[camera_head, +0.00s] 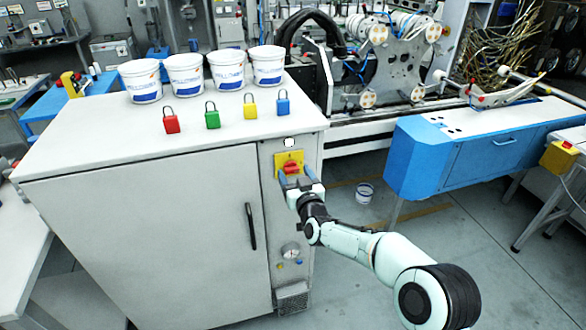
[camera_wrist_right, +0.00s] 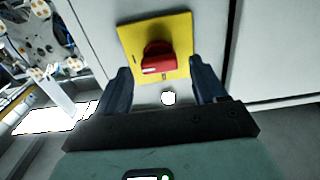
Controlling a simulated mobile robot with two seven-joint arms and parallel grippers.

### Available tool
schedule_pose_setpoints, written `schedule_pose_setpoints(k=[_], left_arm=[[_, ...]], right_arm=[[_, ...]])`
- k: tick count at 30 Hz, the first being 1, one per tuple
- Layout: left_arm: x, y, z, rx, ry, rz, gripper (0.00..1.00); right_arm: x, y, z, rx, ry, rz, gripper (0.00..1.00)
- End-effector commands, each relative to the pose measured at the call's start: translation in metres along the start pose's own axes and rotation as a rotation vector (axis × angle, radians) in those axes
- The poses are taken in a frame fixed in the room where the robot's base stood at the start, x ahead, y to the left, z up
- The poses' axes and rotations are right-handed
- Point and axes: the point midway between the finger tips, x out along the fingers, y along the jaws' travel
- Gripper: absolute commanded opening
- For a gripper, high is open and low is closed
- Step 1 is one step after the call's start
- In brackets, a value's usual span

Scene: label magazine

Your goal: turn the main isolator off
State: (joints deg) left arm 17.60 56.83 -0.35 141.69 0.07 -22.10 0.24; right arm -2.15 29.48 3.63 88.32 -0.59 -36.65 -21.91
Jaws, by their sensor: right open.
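The main isolator is a red rotary handle (camera_wrist_right: 158,58) on a yellow plate (camera_wrist_right: 179,25), on the front of a grey cabinet (camera_head: 150,228). In the head view the yellow plate (camera_head: 289,156) is near the cabinet's top right, with the red handle (camera_head: 291,168) partly hidden by my right gripper. My right gripper (camera_head: 291,180) is in front of the isolator, its fingers apart. In the right wrist view the open fingers (camera_wrist_right: 160,84) stand on either side of the lower plate, with the red handle between and beyond them. Contact cannot be made out. My left gripper is not in view.
Red (camera_head: 171,122), green (camera_head: 212,117), yellow (camera_head: 250,107) and blue (camera_head: 283,103) padlocks stand on the cabinet top, before several white buckets (camera_head: 226,70). A gauge (camera_head: 290,251) sits below the isolator. A blue machine bench (camera_head: 480,150) is at the right.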

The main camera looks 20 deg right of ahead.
Motion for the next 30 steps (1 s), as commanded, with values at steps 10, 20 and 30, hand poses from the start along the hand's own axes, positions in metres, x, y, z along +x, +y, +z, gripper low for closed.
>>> schedule_pose_setpoints(k=[10, 20, 30], left_arm=[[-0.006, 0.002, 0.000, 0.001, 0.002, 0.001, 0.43], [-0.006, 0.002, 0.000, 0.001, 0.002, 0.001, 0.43], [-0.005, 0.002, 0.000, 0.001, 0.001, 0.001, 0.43]], right_arm=[[0.022, 0.000, 0.000, 0.000, 0.000, 0.000, 0.70], [0.022, 0.000, 0.000, 0.000, 0.000, 0.000, 0.38], [0.022, -0.001, 0.000, -0.017, 0.001, -0.001, 0.19]])
